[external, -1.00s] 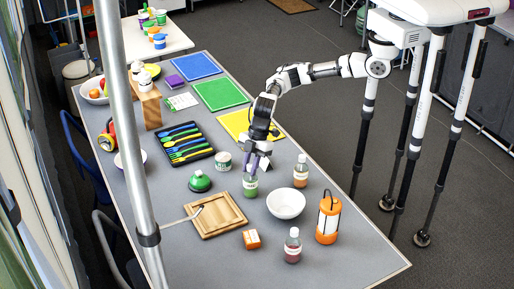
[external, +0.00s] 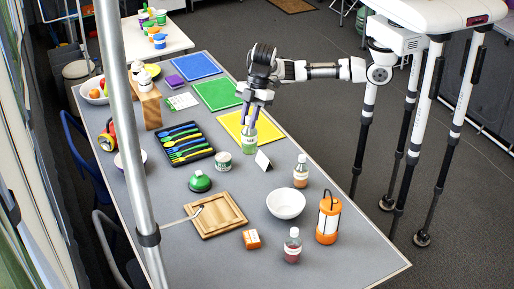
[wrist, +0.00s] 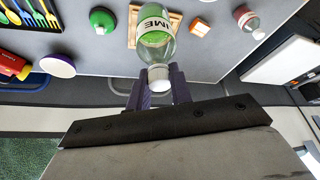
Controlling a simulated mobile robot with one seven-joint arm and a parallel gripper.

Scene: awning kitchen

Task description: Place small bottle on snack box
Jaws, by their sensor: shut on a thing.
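My gripper (external: 252,112) is shut on a small clear bottle with green contents (external: 249,141) and holds it upright by its white cap, above the table. In the wrist view the gripper fingers (wrist: 158,86) close around the cap, with the bottle (wrist: 155,42) beyond them. A small orange box (external: 251,239), which looks like the snack box, lies near the front of the table with nothing on it. It also shows in the wrist view (wrist: 200,27), apart from the held bottle.
A wooden board (external: 215,214), a white bowl (external: 286,204), a red bottle (external: 292,246) and an orange lantern (external: 328,219) stand around the box.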

